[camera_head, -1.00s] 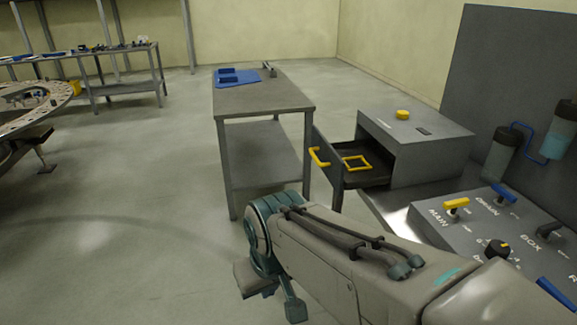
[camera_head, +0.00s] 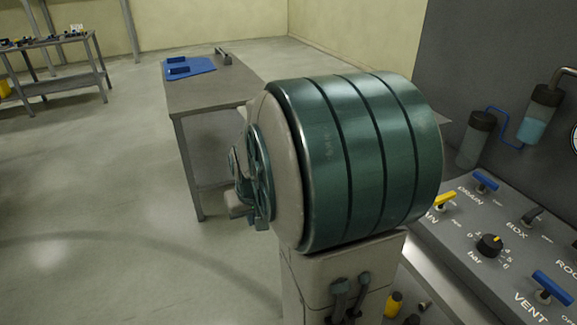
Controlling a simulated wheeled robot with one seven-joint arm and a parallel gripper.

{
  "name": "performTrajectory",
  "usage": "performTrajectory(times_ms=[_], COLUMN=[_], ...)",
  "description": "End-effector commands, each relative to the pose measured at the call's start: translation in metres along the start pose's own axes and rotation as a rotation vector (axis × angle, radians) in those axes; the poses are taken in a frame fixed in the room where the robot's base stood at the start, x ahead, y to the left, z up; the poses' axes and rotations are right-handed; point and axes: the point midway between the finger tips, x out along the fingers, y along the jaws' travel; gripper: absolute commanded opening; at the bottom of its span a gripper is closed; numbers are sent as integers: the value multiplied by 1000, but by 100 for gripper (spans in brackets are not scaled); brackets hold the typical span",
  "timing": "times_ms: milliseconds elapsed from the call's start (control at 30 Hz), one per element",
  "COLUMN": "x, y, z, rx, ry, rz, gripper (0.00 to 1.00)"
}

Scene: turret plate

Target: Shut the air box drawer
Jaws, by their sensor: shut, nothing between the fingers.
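The air box (camera_head: 445,130) is almost wholly hidden behind the big green joint of my arm. Only a thin grey sliver of it shows at the joint's right edge. The drawer and its yellow handle are hidden now, so I cannot tell how far the drawer stands out. One second ago it stood open on the left side of the box, with a yellow frame lying in it. My gripper cannot be made out in this view; the far end of my arm is hidden behind the joint.
A grey workbench (camera_head: 190,95) with a blue mat stands behind, left of my arm. A sloped control panel (camera_head: 460,225) with levers and a dial lies at right, below filter bowls on a dark backboard (camera_head: 480,60). The floor at left is clear.

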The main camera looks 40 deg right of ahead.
Motion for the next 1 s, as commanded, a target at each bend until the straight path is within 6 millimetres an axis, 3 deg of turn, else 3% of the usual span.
performTrajectory(times_ms=[167, 400, 667, 1000], x=[18, 8, 2, 31], y=[57, 115, 133, 148], z=[-46, -90, -104, -108], rx=[36, 24, 12, 15], ry=[47, 132, 166, 163], rz=[182, 397, 468, 468], gripper=[0, 0, 0, 0])
